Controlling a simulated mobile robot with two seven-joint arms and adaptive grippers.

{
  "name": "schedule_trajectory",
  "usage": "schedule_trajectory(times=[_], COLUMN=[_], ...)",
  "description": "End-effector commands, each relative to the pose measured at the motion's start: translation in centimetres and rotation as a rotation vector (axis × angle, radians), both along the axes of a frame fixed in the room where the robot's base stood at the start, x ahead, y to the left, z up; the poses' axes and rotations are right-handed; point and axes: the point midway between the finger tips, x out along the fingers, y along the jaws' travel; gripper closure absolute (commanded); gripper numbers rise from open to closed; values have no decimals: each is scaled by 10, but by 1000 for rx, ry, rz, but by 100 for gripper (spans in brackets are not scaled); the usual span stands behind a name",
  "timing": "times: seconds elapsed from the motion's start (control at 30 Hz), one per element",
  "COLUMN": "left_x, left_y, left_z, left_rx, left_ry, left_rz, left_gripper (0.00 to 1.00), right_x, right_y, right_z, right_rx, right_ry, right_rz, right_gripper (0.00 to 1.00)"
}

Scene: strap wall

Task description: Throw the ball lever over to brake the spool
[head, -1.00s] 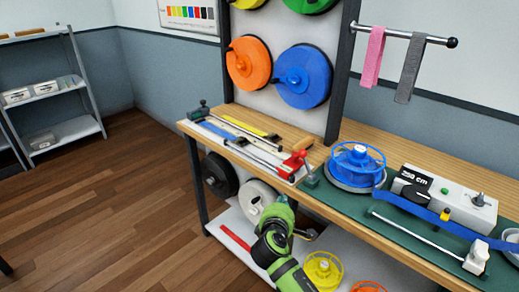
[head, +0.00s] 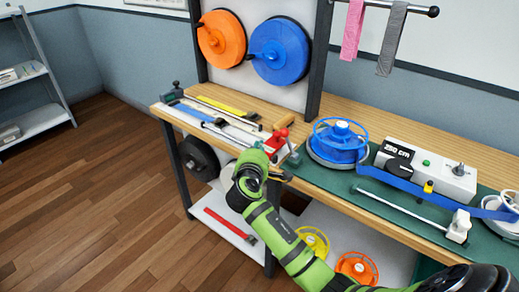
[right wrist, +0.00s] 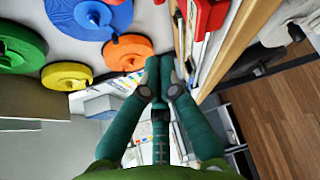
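A blue spool (head: 340,141) sits on a round grey base on the bench. Left of it, at the bench's front edge, is a red lever with a red ball (head: 283,132), beside a small green block (head: 291,160). I take this for the ball lever. My right gripper (head: 284,177) is at the bench's front edge, just below and in front of the red lever. The right wrist view shows its fingers (right wrist: 160,62) together with nothing visible between them; a red part (right wrist: 205,16) lies beyond and above them. My left gripper is not in view.
A white measuring unit (head: 425,168) stands right of the spool, with blue strap in front of it. A metal rod (head: 400,206) lies on the green mat. Rulers and strips lie on the left of the bench. A lower shelf (head: 232,228) holds more spools.

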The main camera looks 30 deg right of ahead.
Motion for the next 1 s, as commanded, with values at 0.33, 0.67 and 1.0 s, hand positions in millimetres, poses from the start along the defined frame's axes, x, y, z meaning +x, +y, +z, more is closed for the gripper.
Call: schedule_trajectory(times=[0.33, 0.67, 1.0], left_x=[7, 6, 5], left_y=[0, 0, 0], left_z=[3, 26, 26], left_rx=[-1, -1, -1], left_ry=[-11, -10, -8], left_rz=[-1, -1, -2], left_gripper=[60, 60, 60], right_x=[45, 17, 14], right_y=[-37, -56, -58], right_z=[-9, 4, 3], right_rx=[0, 1, 1], right_ry=[1, 1, 0], right_rz=[-2, 0, 1], right_gripper=[100, 100, 100])
